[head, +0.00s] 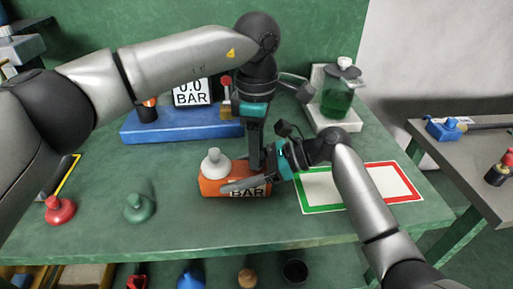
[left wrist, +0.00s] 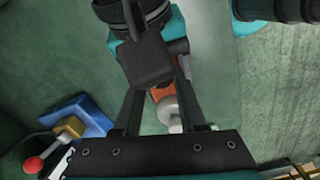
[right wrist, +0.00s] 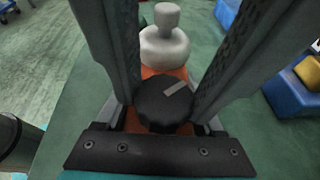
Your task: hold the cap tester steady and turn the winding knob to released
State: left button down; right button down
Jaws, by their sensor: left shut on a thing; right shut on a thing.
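The cap tester (head: 208,187) is an orange block with a grey-white cap (head: 214,163) on top and a panel reading BAR. It lies on the green table near the front. My left gripper (head: 256,158) reaches down from above and is shut on the tester's body; the body (left wrist: 160,93) shows between its fingers in the left wrist view. My right gripper (head: 258,180) comes in from the right, shut on the black winding knob (right wrist: 163,108). The knob's pale mark points up and right in the right wrist view. The released mark cannot be made out.
A blue stand (head: 180,128) with a 0.0 BAR display stands behind. A green bottle (head: 338,97) is at the back right. A white mat (head: 390,183) with red and green edges lies right. A red plunger-shaped piece (head: 60,210) and a green one (head: 139,208) stand front left.

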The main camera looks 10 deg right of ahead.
pick_arm(q)
jog(key=shift+n, duration=2.9)
jog(key=shift+c, duration=2.2)
grip_release()
